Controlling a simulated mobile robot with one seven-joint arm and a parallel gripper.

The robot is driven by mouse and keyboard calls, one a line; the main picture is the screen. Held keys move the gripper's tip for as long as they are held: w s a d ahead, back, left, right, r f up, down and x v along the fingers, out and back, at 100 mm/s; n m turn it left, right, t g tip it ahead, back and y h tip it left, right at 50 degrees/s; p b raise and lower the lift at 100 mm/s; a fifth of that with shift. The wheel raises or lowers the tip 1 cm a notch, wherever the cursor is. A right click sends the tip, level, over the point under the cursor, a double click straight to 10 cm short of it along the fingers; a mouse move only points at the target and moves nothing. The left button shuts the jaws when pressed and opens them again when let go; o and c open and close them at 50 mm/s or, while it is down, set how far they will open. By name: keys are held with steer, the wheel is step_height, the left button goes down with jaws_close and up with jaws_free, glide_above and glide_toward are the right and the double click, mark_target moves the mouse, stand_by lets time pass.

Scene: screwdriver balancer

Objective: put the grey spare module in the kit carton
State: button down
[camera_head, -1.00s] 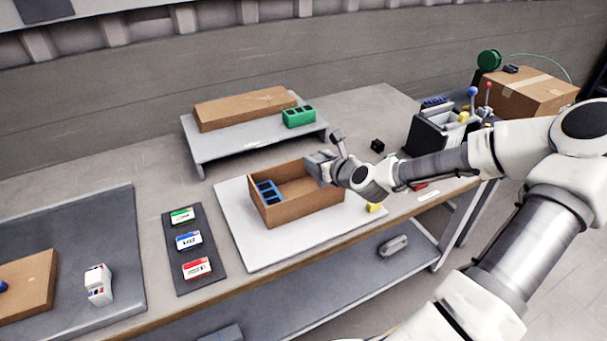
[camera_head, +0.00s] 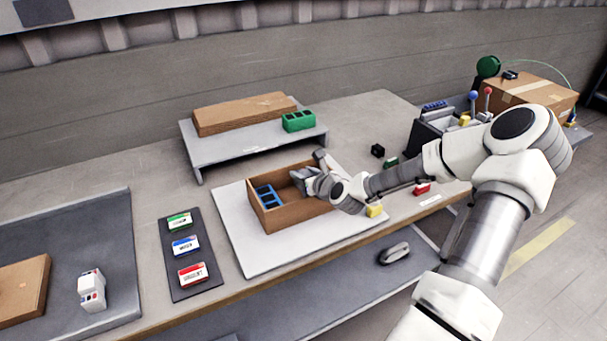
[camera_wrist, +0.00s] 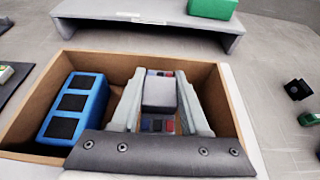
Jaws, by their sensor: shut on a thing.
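The kit carton (camera_head: 300,214) is an open brown box on a white board on the bench. It also shows in the wrist view (camera_wrist: 30,110). A blue module (camera_wrist: 76,104) with dark square recesses stands in its left part, also seen in the head view (camera_head: 266,196). My gripper (camera_wrist: 158,95) is shut on the grey spare module (camera_wrist: 159,92), which has small blue, red and dark parts at its ends. The module is inside the carton's outline, right of the blue module and apart from it. I cannot tell whether it touches the carton floor.
A raised grey shelf (camera_head: 250,145) behind carries a green module (camera_head: 299,121) and a flat brown box (camera_head: 245,112). A yellow block (camera_head: 375,211) lies right of the carton. A white module (camera_head: 92,290) stands on the left mat.

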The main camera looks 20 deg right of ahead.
steer(key=shift+f+b, duration=0.35)
steer(key=shift+f, duration=0.2)
steer(key=shift+c, duration=2)
jaws_free()
steer(key=shift+r, duration=0.25)
steer(key=p+v, duration=0.3)
steer(key=v, duration=0.9)
steer(key=shift+r, duration=0.4)
